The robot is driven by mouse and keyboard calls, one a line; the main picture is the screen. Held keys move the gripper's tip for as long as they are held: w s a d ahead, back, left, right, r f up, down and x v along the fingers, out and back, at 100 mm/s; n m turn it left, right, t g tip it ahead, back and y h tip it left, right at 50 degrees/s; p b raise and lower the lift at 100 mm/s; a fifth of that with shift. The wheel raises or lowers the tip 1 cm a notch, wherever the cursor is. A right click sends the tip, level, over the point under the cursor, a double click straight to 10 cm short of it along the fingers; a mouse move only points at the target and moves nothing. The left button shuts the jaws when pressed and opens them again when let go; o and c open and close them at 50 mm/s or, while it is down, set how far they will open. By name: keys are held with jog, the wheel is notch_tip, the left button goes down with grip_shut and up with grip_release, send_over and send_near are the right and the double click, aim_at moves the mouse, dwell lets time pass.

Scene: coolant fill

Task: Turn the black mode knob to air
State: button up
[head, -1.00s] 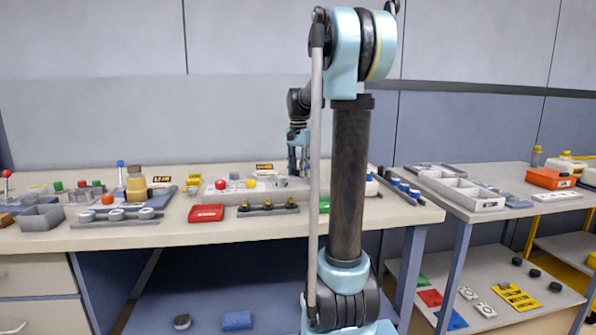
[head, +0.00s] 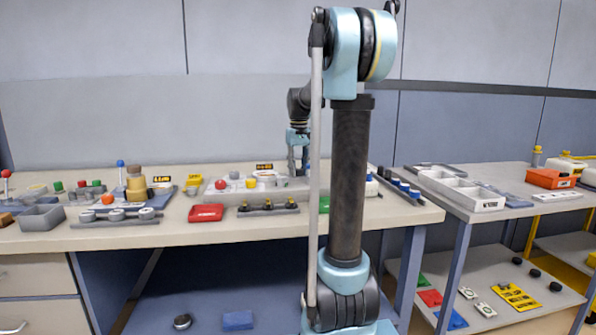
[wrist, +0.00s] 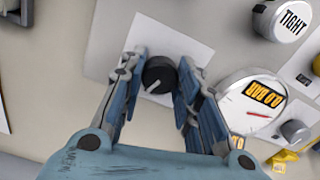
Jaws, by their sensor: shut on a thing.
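The black mode knob (wrist: 160,74) shows in the wrist view on a white square plate (wrist: 172,37). A short pale pointer line on its top points to the lower left of that view. My gripper (wrist: 161,66) is shut on the knob, one finger on each side. No mode wording is readable on the visible part of the plate. In the head view my gripper (head: 297,166) reaches down at the back of the bench, and the knob cannot be made out there.
In the wrist view a round gauge (wrist: 240,92) reading 0.0 BAR and a cap marked TIGHT (wrist: 288,20) stand right of my gripper. A small grey knob (wrist: 295,131) is beyond the gauge. In the head view a red block (head: 207,212) lies on the bench front.

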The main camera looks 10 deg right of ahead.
aim_at(299, 169)
jog(key=shift+w+n, duration=0.1)
jog(key=shift+n, duration=2)
jog(key=o, duration=1.1)
notch_tip(299, 169, up, 12)
jog(key=shift+f, duration=0.1)
